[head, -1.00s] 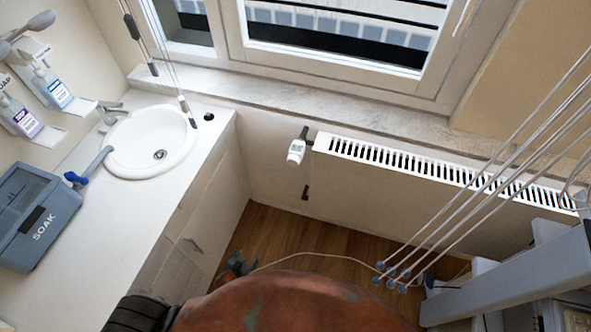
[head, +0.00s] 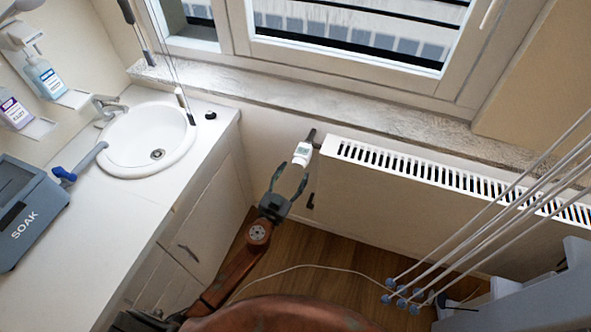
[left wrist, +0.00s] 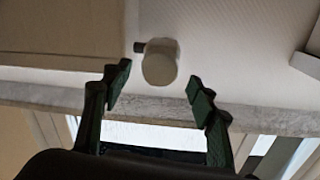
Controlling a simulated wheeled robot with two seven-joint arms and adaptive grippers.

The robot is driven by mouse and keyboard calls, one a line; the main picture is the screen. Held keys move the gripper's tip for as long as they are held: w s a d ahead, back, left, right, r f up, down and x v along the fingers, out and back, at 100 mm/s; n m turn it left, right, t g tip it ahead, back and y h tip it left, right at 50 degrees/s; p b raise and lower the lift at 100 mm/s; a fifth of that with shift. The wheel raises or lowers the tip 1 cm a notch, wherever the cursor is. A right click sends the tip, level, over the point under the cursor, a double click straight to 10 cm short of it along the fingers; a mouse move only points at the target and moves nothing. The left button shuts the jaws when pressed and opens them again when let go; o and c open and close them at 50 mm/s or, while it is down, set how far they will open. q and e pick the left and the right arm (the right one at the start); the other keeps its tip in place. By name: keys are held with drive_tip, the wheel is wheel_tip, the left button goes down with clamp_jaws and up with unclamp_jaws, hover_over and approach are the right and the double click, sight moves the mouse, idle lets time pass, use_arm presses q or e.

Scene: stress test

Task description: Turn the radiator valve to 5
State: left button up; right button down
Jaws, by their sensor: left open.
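The white radiator valve (head: 302,153) sits at the left end of the white radiator (head: 420,192), under the window sill. My left gripper (head: 290,178) is open just below and in front of the valve in the head view, its fingers pointing up at it. In the left wrist view the valve's pale rounded head (left wrist: 160,62) appears beyond and between the two open fingertips (left wrist: 158,84). No finger clearly touches it. The numbers on the valve are too small to read. My right gripper is not in view.
A counter (head: 95,215) with a sink (head: 150,140) and a grey SOAK box (head: 28,212) stands at the left. Pale rods with blue ends (head: 405,290) cross the right side. A thin cable (head: 300,267) lies over the wooden floor (head: 330,250).

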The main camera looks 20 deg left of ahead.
use_arm(q)
drive_tip(key=shift+w+d, duration=0.1)
drive_tip(key=shift+w, duration=0.95)
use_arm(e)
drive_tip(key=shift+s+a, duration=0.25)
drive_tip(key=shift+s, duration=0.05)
use_arm(q)
drive_tip(key=c, duration=1.2)
drive_tip(key=shift+o, duration=0.2)
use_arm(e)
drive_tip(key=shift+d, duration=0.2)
use_arm(q)
drive_tip(key=shift+m, duration=0.3)
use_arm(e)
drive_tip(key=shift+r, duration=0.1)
